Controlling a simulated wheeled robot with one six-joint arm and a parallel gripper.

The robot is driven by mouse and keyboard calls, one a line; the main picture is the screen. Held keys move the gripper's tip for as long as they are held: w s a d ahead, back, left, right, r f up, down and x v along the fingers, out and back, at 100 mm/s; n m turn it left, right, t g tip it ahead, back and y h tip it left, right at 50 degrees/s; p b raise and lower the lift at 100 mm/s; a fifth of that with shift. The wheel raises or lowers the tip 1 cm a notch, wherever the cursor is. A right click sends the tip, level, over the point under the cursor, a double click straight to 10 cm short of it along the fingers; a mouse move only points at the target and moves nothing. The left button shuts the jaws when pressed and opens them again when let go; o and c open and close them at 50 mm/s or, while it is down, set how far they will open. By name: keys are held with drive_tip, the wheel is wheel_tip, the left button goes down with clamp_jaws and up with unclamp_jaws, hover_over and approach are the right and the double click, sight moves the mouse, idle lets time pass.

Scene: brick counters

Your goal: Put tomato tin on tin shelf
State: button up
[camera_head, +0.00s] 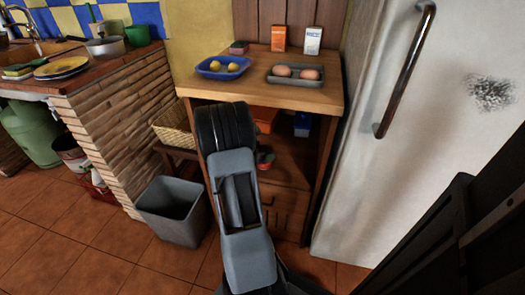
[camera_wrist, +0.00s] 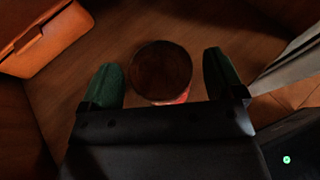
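A round tin (camera_wrist: 160,70) with a dark top and a strip of red label stands on a brown wooden surface (camera_wrist: 115,45) in the wrist view. My gripper (camera_wrist: 160,66) is open, with one green fingertip on each side of the tin and a narrow gap on both sides. In the head view my arm reaches into the open wooden cabinet (camera_head: 290,155). A small red patch, probably the tin (camera_head: 268,165), shows beside the arm there. Most of my gripper is hidden behind the arm. I cannot tell which surface is the tin shelf.
An orange box (camera_head: 265,117) and a blue-and-white box (camera_head: 302,124) stand in the cabinet. Its top holds a blue tray (camera_head: 207,72) and a grey tray (camera_head: 281,81). The white fridge (camera_head: 370,190) stands close on the right. A grey bin (camera_head: 170,205) stands left.

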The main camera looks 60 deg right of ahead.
drive_tip(key=shift+r, duration=0.1)
drive_tip(key=shift+a+r, duration=0.1)
drive_tip(key=shift+r, duration=0.1)
drive_tip(key=p+v, duration=0.3)
drive_tip(key=v, duration=0.8)
drive_tip(key=shift+w+a+p, duration=0.2)
drive_tip(key=shift+a+p, duration=0.15)
drive_tip(key=shift+p, duration=0.05)
drive_tip(key=shift+r, duration=0.2)
drive_tip(key=s+a+r+m+t+y+p, duration=0.2)
drive_tip(key=a+r+m+t+y+p, duration=0.2)
drive_tip(key=a+r+p, duration=1.1)
drive_tip(key=s+a+r+m+t+y+p, duration=0.2)
drive_tip(key=a+r+m+y+p, duration=0.7)
drive_tip(key=r, duration=1.4)
drive_tip(key=a+m+t+p, duration=0.1)
drive_tip(key=a+p, duration=0.4)
drive_tip(key=a, duration=0.3)
drive_tip(key=shift+s+a+r+t+p, duration=0.35)
drive_tip(key=shift+s+a+t, duration=0.05)
